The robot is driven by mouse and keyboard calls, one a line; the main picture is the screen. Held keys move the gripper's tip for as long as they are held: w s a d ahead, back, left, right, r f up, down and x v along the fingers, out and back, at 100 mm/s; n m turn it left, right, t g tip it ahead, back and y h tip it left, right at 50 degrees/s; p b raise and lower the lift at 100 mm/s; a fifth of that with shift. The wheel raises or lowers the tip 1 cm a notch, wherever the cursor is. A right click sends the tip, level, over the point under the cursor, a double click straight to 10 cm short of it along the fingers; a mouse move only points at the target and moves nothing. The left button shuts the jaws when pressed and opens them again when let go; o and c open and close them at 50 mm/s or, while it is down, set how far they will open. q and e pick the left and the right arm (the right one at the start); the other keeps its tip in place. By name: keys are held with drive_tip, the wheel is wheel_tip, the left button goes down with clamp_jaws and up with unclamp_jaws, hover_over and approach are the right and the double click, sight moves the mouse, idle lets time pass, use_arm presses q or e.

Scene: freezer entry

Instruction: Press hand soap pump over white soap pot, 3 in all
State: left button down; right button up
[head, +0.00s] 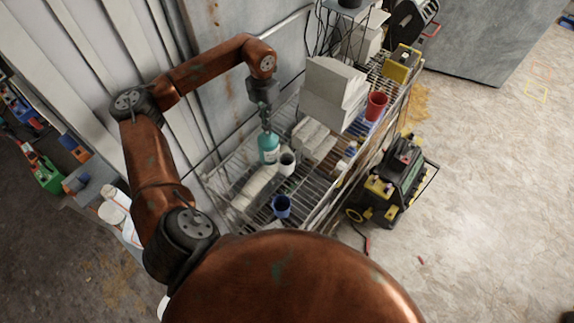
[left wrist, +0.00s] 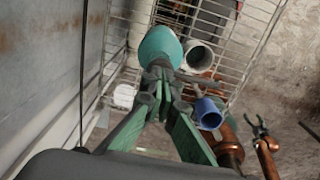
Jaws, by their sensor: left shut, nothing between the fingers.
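The teal hand soap bottle (head: 268,149) stands on the wire shelf, with its pump directly under my left gripper (head: 265,124). In the left wrist view the bottle (left wrist: 160,44) is just beyond the fingertips of my left gripper (left wrist: 158,74), which are shut with nothing between them. The fingers hide most of the pump head, so I cannot tell whether they touch it. The white soap pot (head: 287,163) stands upright close to the bottle's right side; its open mouth also shows in the left wrist view (left wrist: 200,56). My right gripper (left wrist: 257,128) looks open and empty, away from the shelf.
A blue cup (head: 281,206) stands nearer on the wire rack (head: 325,190). White boxes (head: 313,138), a large white stack (head: 332,93) and a red cup (head: 376,106) crowd the right and back. A corrugated wall (head: 205,100) stands to the left. A black and yellow machine (head: 398,182) is on the floor.

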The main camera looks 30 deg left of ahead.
use_arm(q)
drive_tip(key=shift+f+b, duration=0.85)
drive_tip(key=shift+f, duration=0.6)
drive_tip(key=shift+r, duration=0.2)
drive_tip(key=shift+r+p, duration=0.95)
drive_tip(key=shift+r, duration=0.75)
wheel_tip(320, 180, up, 6)
drive_tip(key=p, duration=0.3)
